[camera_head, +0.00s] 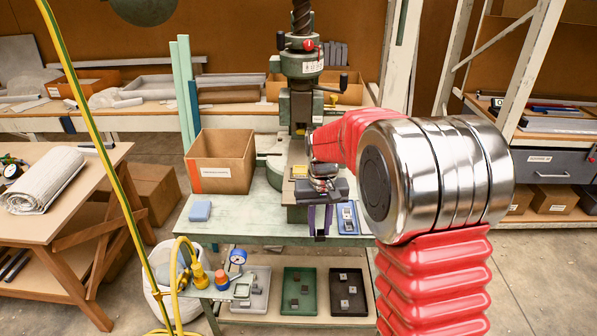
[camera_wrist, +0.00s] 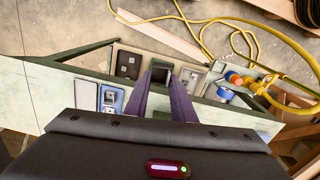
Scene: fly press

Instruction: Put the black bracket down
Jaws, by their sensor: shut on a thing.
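My gripper (camera_head: 320,221) has purple fingers pointing down in front of the press, over the front edge of the green bench (camera_head: 250,229). In the wrist view the fingers (camera_wrist: 166,92) are shut on the black bracket (camera_wrist: 160,71), a small dark piece at their tips. The bracket also shows in the head view (camera_head: 320,238), small and dark. It hangs in the air, apart from the lower-shelf trays. The gripper body hides part of the bench.
A blue tray (camera_head: 340,226) with grey parts is right of the fingers. Below are grey (camera_head: 263,299), green (camera_head: 287,306) and black (camera_head: 335,306) trays. A yellow hose (camera_head: 167,245) hangs left.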

